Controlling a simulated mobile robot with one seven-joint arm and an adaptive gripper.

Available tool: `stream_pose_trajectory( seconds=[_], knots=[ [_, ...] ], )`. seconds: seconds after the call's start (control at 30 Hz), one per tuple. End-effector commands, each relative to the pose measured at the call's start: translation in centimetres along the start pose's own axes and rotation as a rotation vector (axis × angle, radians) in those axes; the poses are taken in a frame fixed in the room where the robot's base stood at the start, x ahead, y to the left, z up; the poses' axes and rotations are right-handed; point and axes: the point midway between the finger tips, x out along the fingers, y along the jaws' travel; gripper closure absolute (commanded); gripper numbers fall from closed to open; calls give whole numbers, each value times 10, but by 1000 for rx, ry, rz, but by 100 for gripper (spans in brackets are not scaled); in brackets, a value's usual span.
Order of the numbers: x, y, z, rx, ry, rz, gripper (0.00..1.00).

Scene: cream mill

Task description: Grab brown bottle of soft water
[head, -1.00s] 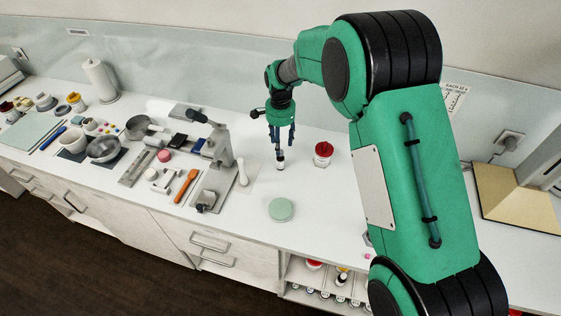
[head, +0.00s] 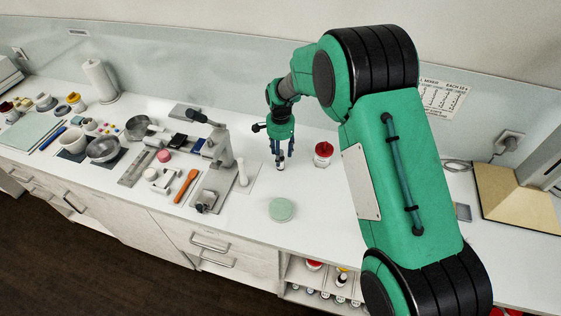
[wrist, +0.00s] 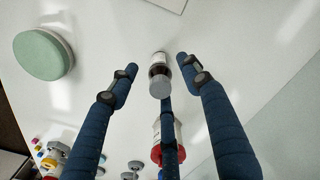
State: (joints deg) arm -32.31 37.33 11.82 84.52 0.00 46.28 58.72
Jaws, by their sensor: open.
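In the head view the bottle (head: 280,166) is small and sits just below my gripper (head: 280,156), partly covered by the fingers. The fingers are open, and I see a gap between the bottle and the two side fingers in the wrist view. I cannot read the label.
A red-lidded jar (head: 323,153) stands close to the right of my gripper. A pale green round disc (head: 282,210) lies nearer the counter's front edge. A press-like stand (head: 218,150) and a white pestle (head: 242,172) are at left. The counter between is clear.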

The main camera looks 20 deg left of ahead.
Motion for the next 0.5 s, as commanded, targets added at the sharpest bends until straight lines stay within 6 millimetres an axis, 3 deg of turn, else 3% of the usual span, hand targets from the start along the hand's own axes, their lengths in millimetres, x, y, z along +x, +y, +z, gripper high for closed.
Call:
stream_pose_trajectory(
  seconds=[0.3, 0.5],
  knots=[
    [37, 0, -1, 0, -1, 2, 52],
    [46, 0, -1, 0, 0, 0, 52]
  ],
)
